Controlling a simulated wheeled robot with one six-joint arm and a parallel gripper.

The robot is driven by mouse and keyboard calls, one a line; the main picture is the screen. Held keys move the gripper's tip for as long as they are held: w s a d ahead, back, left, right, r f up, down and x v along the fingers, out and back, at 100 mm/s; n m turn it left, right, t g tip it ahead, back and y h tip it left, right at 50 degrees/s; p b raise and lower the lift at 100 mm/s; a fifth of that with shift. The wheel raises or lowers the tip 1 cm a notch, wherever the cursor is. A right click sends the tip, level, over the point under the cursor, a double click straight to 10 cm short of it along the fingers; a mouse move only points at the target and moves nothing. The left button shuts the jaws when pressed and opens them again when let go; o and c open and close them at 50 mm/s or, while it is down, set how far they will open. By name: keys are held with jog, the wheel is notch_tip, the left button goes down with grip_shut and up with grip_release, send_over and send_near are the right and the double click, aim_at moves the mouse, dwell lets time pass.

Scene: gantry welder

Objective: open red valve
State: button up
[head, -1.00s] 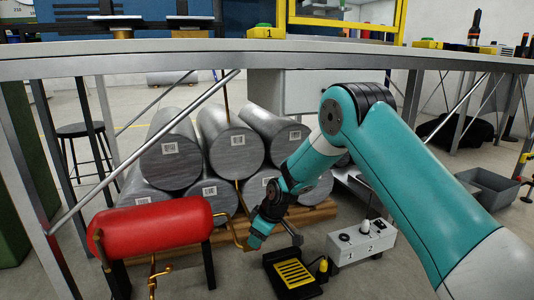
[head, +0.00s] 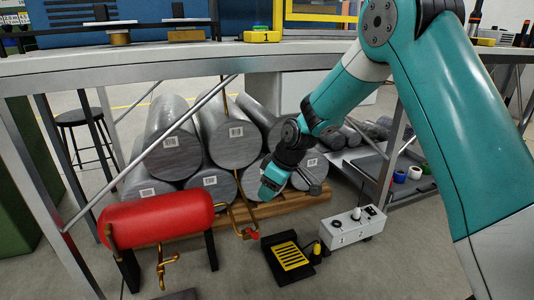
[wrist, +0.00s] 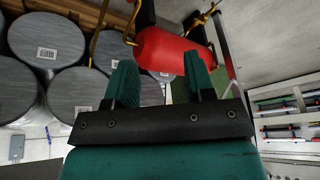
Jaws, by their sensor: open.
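A small red valve handle (head: 252,234) sits at the end of a brass pipe, beside the right end of the red tank (head: 155,218) and close to the floor. My gripper (head: 267,194) is above and slightly right of the valve in the head view, apart from it. In the wrist view my gripper (wrist: 161,78) has its two green fingers spread, with nothing held between them. The red tank lies beyond the fingers there. I cannot make out the valve handle in the wrist view.
Grey cylinders (head: 232,142) are stacked on a wooden pallet behind. A black pedal with a yellow grille (head: 291,255) and a white control box (head: 350,229) stand right of the valve. A long bench (head: 150,65) crosses above, with slanted metal braces.

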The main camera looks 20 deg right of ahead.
jog(key=s+a+r+p, duration=0.2)
jog(key=s+r+p, duration=0.1)
jog(key=r, duration=0.6)
jog(key=shift+s+p, duration=0.2)
jog(key=shift+p, duration=0.65)
jog(key=shift+a, duration=0.1)
